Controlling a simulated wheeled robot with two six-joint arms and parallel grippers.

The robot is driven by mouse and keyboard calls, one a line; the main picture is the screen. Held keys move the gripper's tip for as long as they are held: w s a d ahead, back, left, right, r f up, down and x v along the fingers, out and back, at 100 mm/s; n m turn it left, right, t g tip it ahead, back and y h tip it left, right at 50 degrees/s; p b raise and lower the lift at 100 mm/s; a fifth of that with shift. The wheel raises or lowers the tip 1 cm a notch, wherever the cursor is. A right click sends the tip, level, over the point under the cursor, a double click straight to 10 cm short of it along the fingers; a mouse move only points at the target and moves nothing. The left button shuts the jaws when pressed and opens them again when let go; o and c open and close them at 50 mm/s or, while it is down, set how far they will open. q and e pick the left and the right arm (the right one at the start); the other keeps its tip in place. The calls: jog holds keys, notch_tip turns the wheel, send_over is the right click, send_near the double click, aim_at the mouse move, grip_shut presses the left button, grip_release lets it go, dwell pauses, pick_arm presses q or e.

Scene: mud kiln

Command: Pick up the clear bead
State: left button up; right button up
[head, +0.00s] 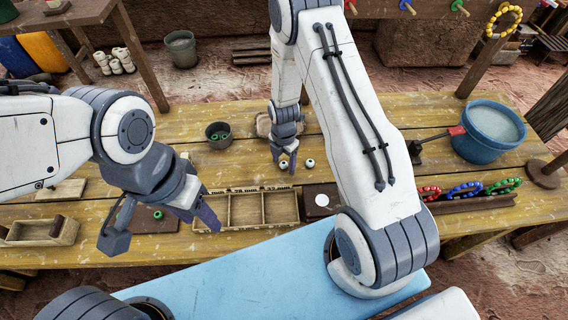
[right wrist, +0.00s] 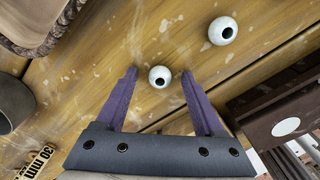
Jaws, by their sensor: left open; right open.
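Two small pale round beads with dark holes lie on the yellow wooden table (head: 370,110). One bead (right wrist: 159,77) sits between the fingertips of my right gripper (right wrist: 160,73), with a gap visible on both sides; it also shows in the head view (head: 284,165). The other bead (right wrist: 222,31) lies apart, to the right in the head view (head: 310,163). I cannot tell for sure which is clear. My right gripper in the head view (head: 285,162) is open, low over the table and pointing down. My left gripper (head: 196,215) is open and empty, left of the divided tray.
A divided wooden tray (head: 282,222) marked "30 mm" stands in front of the beads. A dark cup (head: 218,142) with green pieces and a shallow dish (head: 264,124) stand behind. A blue bucket (head: 490,145) and coloured bead strings (head: 465,190) are at right.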

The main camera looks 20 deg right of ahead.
grip_shut()
